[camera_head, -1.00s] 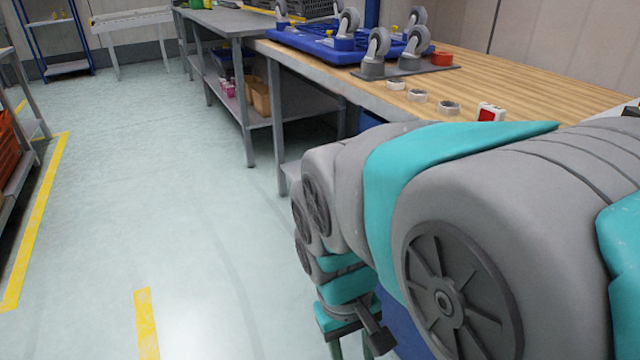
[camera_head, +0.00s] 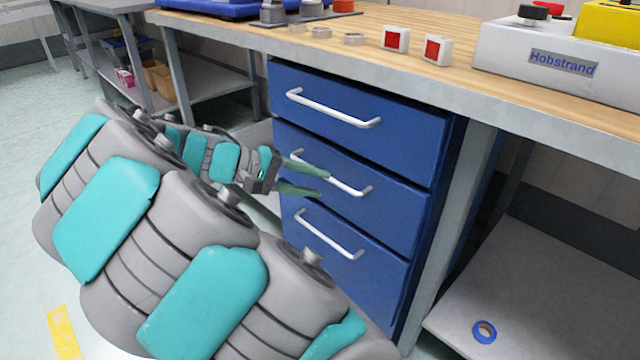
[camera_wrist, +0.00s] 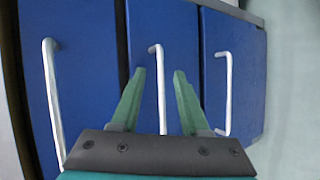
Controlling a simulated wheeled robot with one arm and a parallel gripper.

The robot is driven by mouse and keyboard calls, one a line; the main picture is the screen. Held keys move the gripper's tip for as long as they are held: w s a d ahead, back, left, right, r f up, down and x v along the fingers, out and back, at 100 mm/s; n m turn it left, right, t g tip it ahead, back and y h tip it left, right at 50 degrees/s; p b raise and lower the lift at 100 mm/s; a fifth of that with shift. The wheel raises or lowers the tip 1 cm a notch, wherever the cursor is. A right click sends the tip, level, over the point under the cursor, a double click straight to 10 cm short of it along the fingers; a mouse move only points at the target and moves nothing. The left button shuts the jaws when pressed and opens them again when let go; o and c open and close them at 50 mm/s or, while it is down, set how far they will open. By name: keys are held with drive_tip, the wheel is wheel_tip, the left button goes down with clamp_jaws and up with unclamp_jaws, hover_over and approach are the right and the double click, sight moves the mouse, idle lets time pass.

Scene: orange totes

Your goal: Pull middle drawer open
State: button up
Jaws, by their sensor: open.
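A blue cabinet with three drawers stands under the workbench. The middle drawer (camera_head: 385,210) looks closed, with a white bar handle (camera_head: 345,184). My gripper (camera_head: 322,183) is at that handle with its green fingers apart. In the wrist view my gripper (camera_wrist: 162,75) has one finger on each side of the middle handle (camera_wrist: 160,95), with gaps to both fingers. The handle lies between them, not gripped. The top drawer's handle (camera_head: 335,109) and the bottom drawer's handle (camera_head: 328,234) are above and below. The lower part of the middle handle is hidden behind the gripper in the wrist view.
The wooden workbench top (camera_head: 450,85) overhangs the drawers. It holds a white Hobstrand box (camera_head: 530,60) and red-and-white button boxes (camera_head: 437,50). A grey bench leg (camera_head: 450,230) stands right of the cabinet. Blue tape (camera_head: 484,331) lies on a low shelf. Floor shows at left.

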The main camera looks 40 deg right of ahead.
drive_tip(key=w+f+n+h+b, duration=0.1)
drive_tip(key=w+f+h+b, duration=0.15)
drive_tip(key=w, duration=0.55)
drive_tip(key=shift+t+h, duration=0.3)
drive_tip(key=shift+h, duration=0.15)
drive_tip(key=shift+x, duration=3.9)
drive_tip(key=shift+f, duration=0.15)
drive_tip(key=shift+c, duration=0.4)
clamp_jaws()
